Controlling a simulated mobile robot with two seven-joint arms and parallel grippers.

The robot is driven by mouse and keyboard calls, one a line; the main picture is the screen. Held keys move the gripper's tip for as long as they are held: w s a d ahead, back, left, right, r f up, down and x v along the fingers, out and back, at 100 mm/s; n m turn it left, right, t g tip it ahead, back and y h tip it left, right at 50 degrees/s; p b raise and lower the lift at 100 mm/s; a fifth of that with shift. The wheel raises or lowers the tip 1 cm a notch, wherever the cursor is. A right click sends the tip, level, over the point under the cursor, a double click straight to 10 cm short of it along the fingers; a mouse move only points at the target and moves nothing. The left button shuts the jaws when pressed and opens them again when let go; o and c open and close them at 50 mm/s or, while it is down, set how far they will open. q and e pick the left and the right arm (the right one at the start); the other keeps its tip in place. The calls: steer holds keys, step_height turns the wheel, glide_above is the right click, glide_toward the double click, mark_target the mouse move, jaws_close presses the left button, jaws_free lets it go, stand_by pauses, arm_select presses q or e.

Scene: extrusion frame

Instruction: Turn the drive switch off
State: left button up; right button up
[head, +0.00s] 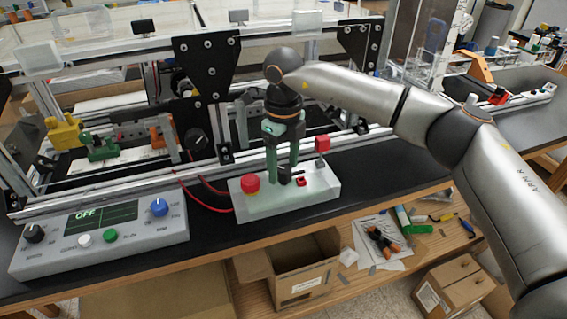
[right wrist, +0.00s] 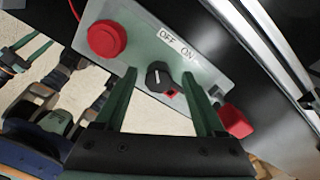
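The drive switch is a small black knob (right wrist: 158,76) on a pale box (head: 325,187), beneath printed OFF and ON labels (right wrist: 176,43) in the right wrist view. I cannot tell which label it points to. In the head view the knob (head: 285,176) is partly hidden by my right gripper. My right gripper (head: 282,178) comes down from above with its green fingers apart. In the right wrist view the fingertips (right wrist: 159,72) stand on either side of the knob; contact cannot be told. Dark and green parts at that view's left edge look like my left gripper (right wrist: 28,48), cut off.
A red mushroom button (head: 250,184) sits left of the switch and a red block (head: 322,144) right of it. A control console (head: 110,240) at the left displays OFF. The aluminium frame runs behind. An open cardboard box (head: 300,272) lies below the bench edge.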

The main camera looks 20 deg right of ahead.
mark_target(283, 168)
step_height(283, 168, up, 13)
steer(key=shift+f, duration=0.2)
stand_by(0.4)
